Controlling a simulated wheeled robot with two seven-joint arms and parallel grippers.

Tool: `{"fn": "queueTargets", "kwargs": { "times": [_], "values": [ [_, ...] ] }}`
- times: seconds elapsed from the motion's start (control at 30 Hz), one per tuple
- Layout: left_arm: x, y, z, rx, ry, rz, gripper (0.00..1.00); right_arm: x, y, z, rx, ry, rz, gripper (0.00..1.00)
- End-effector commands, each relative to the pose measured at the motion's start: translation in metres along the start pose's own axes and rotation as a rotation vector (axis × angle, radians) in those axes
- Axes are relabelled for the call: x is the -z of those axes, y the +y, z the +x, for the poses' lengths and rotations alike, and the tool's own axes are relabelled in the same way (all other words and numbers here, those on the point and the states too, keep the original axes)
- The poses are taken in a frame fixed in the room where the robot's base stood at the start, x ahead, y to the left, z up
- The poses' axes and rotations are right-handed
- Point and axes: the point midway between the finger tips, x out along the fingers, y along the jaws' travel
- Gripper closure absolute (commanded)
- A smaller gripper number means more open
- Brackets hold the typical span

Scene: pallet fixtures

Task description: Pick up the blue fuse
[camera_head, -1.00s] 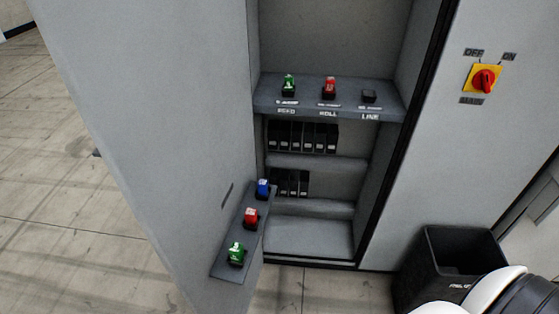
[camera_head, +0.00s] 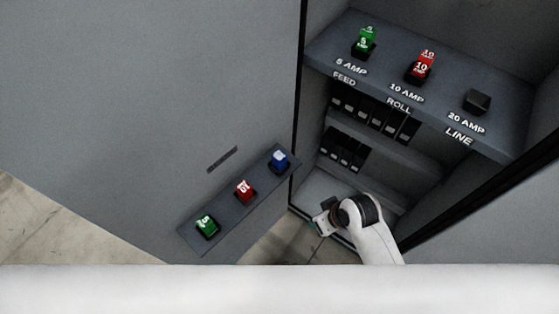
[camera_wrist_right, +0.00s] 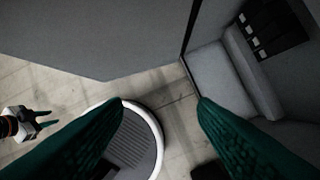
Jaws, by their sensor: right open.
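The blue fuse (camera_head: 280,158) sits in the right-hand holder of the small rack (camera_head: 222,220) on the cabinet door. My right gripper (camera_head: 318,229) is below and to the right of it in the head view, apart from it. In the right wrist view its two green fingers (camera_wrist_right: 160,103) are spread with nothing between them; the fuse does not show there. My left gripper (camera_wrist_right: 44,118) shows at the left of the right wrist view with its fingers apart and empty.
The rack also holds a red fuse (camera_head: 244,190) and a green fuse (camera_head: 207,224). The cabinet shelf (camera_head: 385,60) carries a green fuse (camera_head: 364,42), a red fuse (camera_head: 420,67) and an empty black LINE socket (camera_head: 477,101). The cabinet's door edge (camera_head: 298,100) stands beside the rack.

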Motion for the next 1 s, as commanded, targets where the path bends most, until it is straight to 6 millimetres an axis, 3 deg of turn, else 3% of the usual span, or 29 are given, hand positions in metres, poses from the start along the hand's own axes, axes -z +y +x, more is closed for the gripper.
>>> {"fn": "queueTargets", "kwargs": {
  "times": [0.23,0.73,0.87,1.0],
  "values": [
    [0.002,0.005,0.004,-0.007,0.001,0.002,0.64,-0.060,0.033,-0.066,-0.082,-0.066,-0.256,0.47],
    [-0.002,0.000,0.004,0.000,-0.006,0.003,0.64,-0.157,0.083,-0.095,-0.214,-0.055,-0.991,0.47],
    [-0.003,-0.001,0.004,0.002,-0.006,0.003,0.64,-0.187,0.085,-0.108,-0.230,0.019,-1.304,0.47],
    [-0.003,-0.002,0.005,0.002,-0.007,0.003,0.64,-0.213,0.071,-0.126,-0.241,0.151,-1.605,0.47]
  ]
}}
